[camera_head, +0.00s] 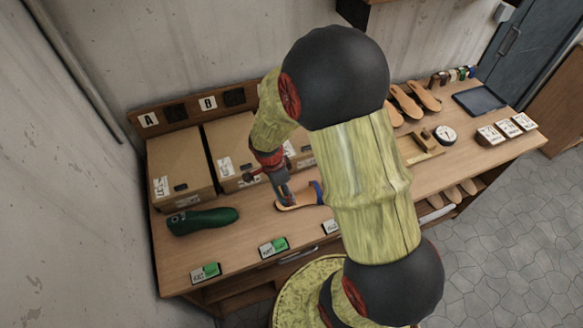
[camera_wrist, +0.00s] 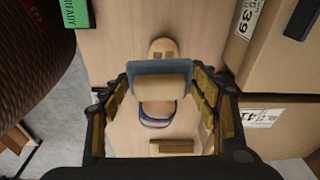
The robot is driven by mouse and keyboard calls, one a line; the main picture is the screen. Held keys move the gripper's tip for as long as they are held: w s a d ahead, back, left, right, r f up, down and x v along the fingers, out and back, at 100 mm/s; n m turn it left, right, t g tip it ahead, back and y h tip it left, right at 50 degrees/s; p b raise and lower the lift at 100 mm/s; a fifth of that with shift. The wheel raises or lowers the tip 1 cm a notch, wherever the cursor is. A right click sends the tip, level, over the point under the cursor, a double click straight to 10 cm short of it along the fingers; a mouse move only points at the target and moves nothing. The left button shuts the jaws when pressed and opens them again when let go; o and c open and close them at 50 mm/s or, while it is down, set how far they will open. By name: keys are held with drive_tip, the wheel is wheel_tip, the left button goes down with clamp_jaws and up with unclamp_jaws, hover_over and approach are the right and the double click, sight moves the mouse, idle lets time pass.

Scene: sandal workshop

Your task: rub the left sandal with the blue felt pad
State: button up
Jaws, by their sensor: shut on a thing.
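My gripper (camera_wrist: 161,97) is shut on the blue felt pad (camera_wrist: 146,69), by its pale wooden handle block (camera_wrist: 160,87). A tan sandal with a blue strap (camera_wrist: 157,121) lies on the bench under the pad; its rounded end (camera_wrist: 163,46) shows beyond it. The pad hides the sandal's middle. I cannot tell whether the pad touches the sole. In the head view my gripper (camera_head: 283,191) is low over this sandal (camera_head: 296,206), whose right part is hidden by my arm. No second strapped sandal shows, so I cannot tell whether this is the left one.
Cardboard boxes (camera_head: 178,165) stand behind, under a rack marked A and B. A green shoe-shaped object (camera_head: 202,218) lies left on the bench (camera_head: 245,232). Label cards (camera_head: 273,246) line the front edge. Loose soles (camera_head: 405,101) and a round dial (camera_head: 445,134) lie right.

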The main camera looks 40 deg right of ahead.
drive_tip(key=shift+w+a+f+m, duration=0.4)
drive_tip(key=shift+w+f, duration=0.05)
drive_tip(key=shift+f, duration=0.1)
drive_tip(key=shift+w, duration=0.25)
drive_tip(key=shift+s+d+f+m, duration=0.15)
drive_tip(key=shift+s+d+m, duration=0.05)
drive_tip(key=shift+s+m, duration=0.15)
drive_tip(key=shift+w+a+f+b, duration=0.15)
drive_tip(key=shift+w+f+b, duration=0.1)
drive_tip(key=shift+f+b, duration=1.35)
drive_tip(key=shift+f, duration=1.1)
drive_tip(key=shift+s, duration=0.1)
drive_tip(key=shift+f+b, duration=0.55)
drive_tip(key=shift+b, duration=0.15)
